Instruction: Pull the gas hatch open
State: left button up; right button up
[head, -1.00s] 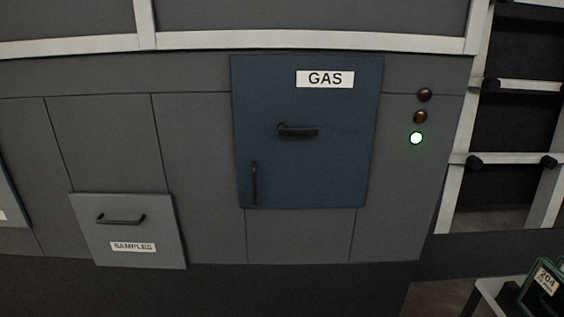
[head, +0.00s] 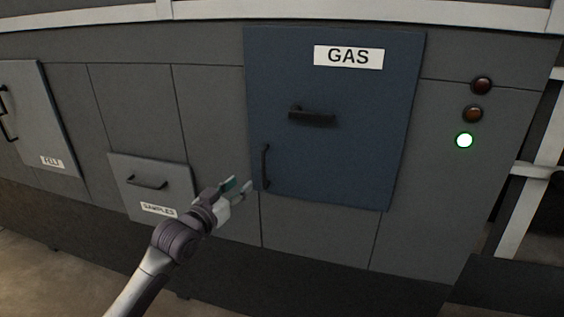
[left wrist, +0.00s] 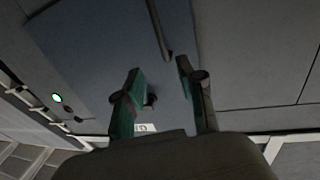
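The gas hatch (head: 350,155) is a blue square door with a white GAS label, closed in the grey machine front. It has a dark horizontal handle (head: 312,115) near its middle and a dark vertical handle (head: 265,167) at its lower left. My left gripper (head: 243,184) is open and empty, just left of the vertical handle and apart from it. In the left wrist view, the two fingers (left wrist: 160,80) are spread, with the hatch (left wrist: 95,45) beyond them and the vertical handle (left wrist: 158,28) ahead of the gap. My right gripper is not in view.
A grey SAMPLES hatch (head: 178,186) with a handle is partly behind my left gripper. Another grey hatch (head: 45,120) is at far left. The front of the gas hatch is clear.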

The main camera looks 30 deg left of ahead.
pick_arm(q)
jog(key=p, duration=0.2)
send_near(262, 163)
jog(key=w, duration=0.2)
jog(key=w+p, duration=0.1)
jog(key=w, duration=0.7)
jog(key=shift+w+a+f, duration=0.1)
jog(key=shift+w+a, duration=0.05)
jog(key=shift+w, duration=0.25)
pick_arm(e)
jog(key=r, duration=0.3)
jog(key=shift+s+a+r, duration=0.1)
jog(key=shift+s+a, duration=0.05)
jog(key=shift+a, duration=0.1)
pick_arm(q)
grip_shut()
